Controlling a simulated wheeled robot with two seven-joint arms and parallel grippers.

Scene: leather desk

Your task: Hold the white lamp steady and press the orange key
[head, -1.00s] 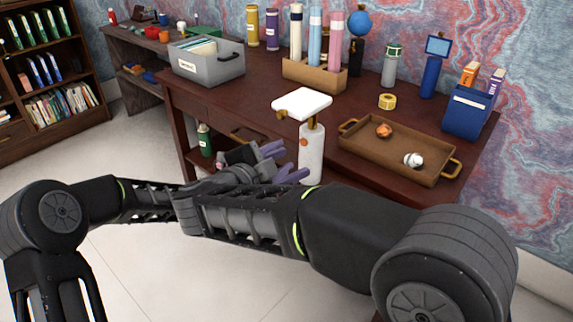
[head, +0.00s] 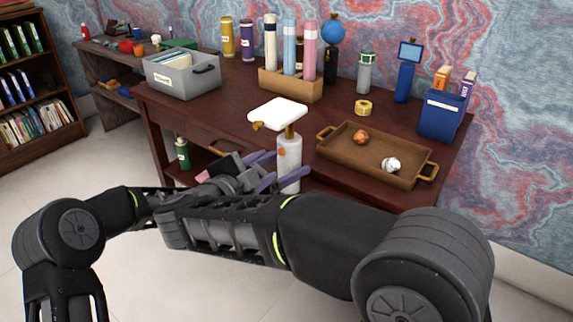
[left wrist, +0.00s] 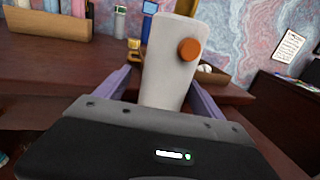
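The white lamp (head: 289,161) stands upright at the desk's front edge, with a flat white head above a brass neck. The orange key (head: 281,153) is a round button on the side of its body. My left gripper (head: 276,172) has its purple fingers apart at the lamp's body. In the left wrist view the lamp (left wrist: 166,75) is between the two fingers, with the orange key (left wrist: 188,50) facing the camera. A gap shows beside the left finger; contact on the right is unclear. I cannot make out my right gripper.
A brown tray (head: 330,150) with an orange and a white item lies right of the lamp. Behind are a yellow tape roll (head: 363,107), a wooden holder (head: 289,88) with tall tubes and a blue box (head: 439,120). A grey file box (head: 184,83) stands left.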

